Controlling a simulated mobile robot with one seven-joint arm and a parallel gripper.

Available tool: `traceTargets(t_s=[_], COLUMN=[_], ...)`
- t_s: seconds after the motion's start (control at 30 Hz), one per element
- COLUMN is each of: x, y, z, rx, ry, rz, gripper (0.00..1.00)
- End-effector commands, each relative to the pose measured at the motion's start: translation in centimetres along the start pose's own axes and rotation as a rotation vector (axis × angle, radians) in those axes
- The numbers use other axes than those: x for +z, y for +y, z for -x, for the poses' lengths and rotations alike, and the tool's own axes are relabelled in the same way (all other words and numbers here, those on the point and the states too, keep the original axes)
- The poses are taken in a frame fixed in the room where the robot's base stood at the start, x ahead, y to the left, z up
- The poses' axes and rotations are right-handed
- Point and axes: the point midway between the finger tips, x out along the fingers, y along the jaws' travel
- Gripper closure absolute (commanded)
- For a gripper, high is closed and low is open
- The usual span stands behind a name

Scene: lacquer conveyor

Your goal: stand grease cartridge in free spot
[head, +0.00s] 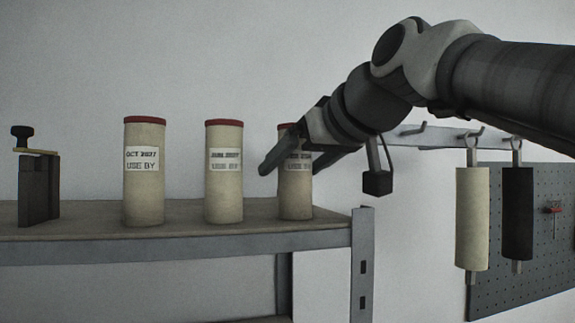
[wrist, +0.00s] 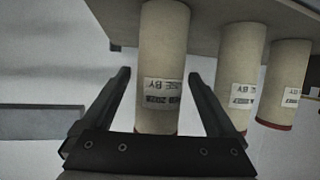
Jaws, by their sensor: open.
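Three cream grease cartridges with red caps stand upright in a row on the shelf (head: 75,232): a left one (head: 144,196) labelled "OCT 2027", a middle one (head: 223,191) and a right one (head: 295,201). My gripper (head: 291,170) is open at the right cartridge, its fingers on either side. My arm partly hides that cartridge's cap and label. In the wrist view, which is upside down, the right cartridge (wrist: 163,50) rises between the spread fingers, with gaps on both sides. The other two stand to its right there.
A dark block with a knob (head: 39,185) stands at the shelf's left, with bare shelf beside it. The shelf ends at a grey post (head: 362,265). A cream roller (head: 472,218) and a black roller (head: 517,213) hang from hooks before a pegboard (head: 552,245).

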Motion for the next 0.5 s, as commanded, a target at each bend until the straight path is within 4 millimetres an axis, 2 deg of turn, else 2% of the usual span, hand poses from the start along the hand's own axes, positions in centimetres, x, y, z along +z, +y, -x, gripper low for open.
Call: traceTargets(t_s=[0.3,0.5], x=[0.1,0.0], y=[0.1,0.0], z=[6.8,10.3], rx=[0.003,0.002], ry=[0.007,0.005], rz=[0.0,0.001], gripper=[0.07,0.07])
